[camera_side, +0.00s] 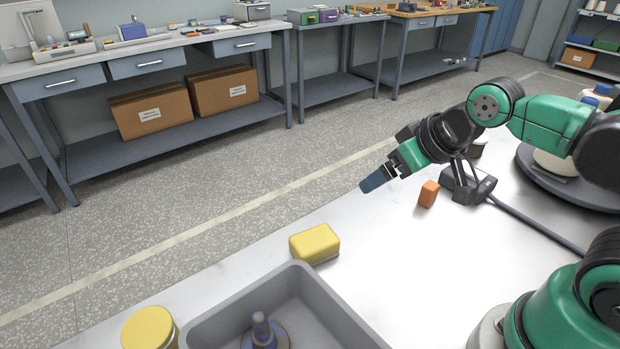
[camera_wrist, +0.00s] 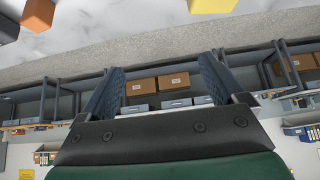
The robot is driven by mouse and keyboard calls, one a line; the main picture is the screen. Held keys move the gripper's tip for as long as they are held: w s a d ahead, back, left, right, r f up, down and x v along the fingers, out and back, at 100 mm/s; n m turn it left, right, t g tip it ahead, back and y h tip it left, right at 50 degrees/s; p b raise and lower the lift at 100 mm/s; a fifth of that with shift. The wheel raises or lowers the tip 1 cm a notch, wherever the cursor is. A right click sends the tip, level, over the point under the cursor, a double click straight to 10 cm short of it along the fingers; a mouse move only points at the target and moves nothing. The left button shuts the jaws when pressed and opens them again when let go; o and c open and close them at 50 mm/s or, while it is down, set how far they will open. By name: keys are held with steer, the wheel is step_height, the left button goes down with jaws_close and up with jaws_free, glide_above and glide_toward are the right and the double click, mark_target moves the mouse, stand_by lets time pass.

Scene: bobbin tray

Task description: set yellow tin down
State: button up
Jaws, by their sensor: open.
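The yellow tin (camera_side: 315,242), a low box with rounded corners, sits flat on the white table just behind the grey tray. A yellow thing at the top edge of the wrist view, probably the tin (camera_wrist: 212,5), is partly cut off. My gripper (camera_side: 374,181) is above the table, up and to the right of the tin and apart from it. In the wrist view, its two blue fingers (camera_wrist: 163,68) are spread with nothing between them. The gripper is tilted, facing out toward the far benches.
The grey tray (camera_side: 335,302) holds a blue-grey bobbin or spindle (camera_side: 262,331). A round yellow-lidded container (camera_side: 148,329) stands left of it. An orange block (camera_side: 428,194) stands below my arm, beside a dark device (camera_side: 466,184) with a cable. The table between tin and block is clear.

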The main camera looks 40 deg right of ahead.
stand_by(0.4)
steer(key=n+g+y, duration=0.3)
steer(key=n+g, duration=0.3)
steer(key=n, duration=1.2)
glide_toward(150, 325)
steer(key=w+d, duration=0.4)
steer(key=d, duration=0.2)
steer(key=a+f+n, duration=0.1)
steer(key=a+f, duration=0.1)
steer(key=s+a+f+n+g, duration=0.1)
steer(key=a+f, duration=0.1)
steer(key=a, duration=0.1)
steer(key=s+a+f+n+g, duration=0.1)
steer(key=a+f+n, duration=0.1)
steer(key=shift+s+a, duration=0.25)
steer(key=shift+s+a+f, duration=0.1)
steer(key=shift+a+f, duration=0.05)
steer(key=shift+f, duration=0.05)
steer(key=shift+n, duration=0.3)
steer(key=shift+x, duration=2.7)
steer(key=shift+s, duration=0.1)
steer(key=shift+c, duration=0.2)
